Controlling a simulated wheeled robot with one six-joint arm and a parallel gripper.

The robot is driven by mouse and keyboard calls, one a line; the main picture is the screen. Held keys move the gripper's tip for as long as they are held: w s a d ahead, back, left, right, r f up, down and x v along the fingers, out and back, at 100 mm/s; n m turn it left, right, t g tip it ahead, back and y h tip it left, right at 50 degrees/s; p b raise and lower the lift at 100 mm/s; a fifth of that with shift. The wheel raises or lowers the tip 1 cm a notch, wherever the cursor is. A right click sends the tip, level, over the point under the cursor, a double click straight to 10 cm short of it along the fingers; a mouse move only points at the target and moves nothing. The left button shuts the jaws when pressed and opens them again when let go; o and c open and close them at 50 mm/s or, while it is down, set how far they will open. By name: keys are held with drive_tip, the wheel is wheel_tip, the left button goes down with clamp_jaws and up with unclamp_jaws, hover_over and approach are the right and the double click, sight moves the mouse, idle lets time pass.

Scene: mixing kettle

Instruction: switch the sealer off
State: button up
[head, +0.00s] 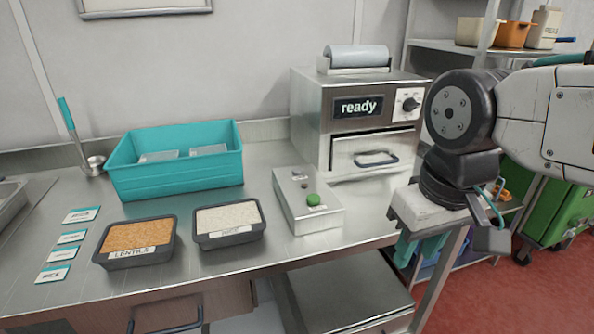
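The sealer (309,108) is a steel box at the back right of the counter. Its lit display (358,107) reads "ready". A dark rotary knob (410,104) sits on a white plate right of the display; its small markings are too small to read. A drawer (375,151) with a dark handle is below, and a film roll (357,56) lies on top. My gripper (415,256) points down at the counter's right front edge, in front of and below the knob, apart from the sealer. Its teal fingers look apart, with nothing seen between them.
A steel box with a green button (313,200) stands before the sealer. A teal bin (176,177), a lentils tray (137,240), a white-grain tray (229,222), several cards (72,237) and a ladle (79,143) are further left. A shelf (443,45) stands behind my arm.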

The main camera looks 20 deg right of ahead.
clamp_jaws()
idle(1.5)
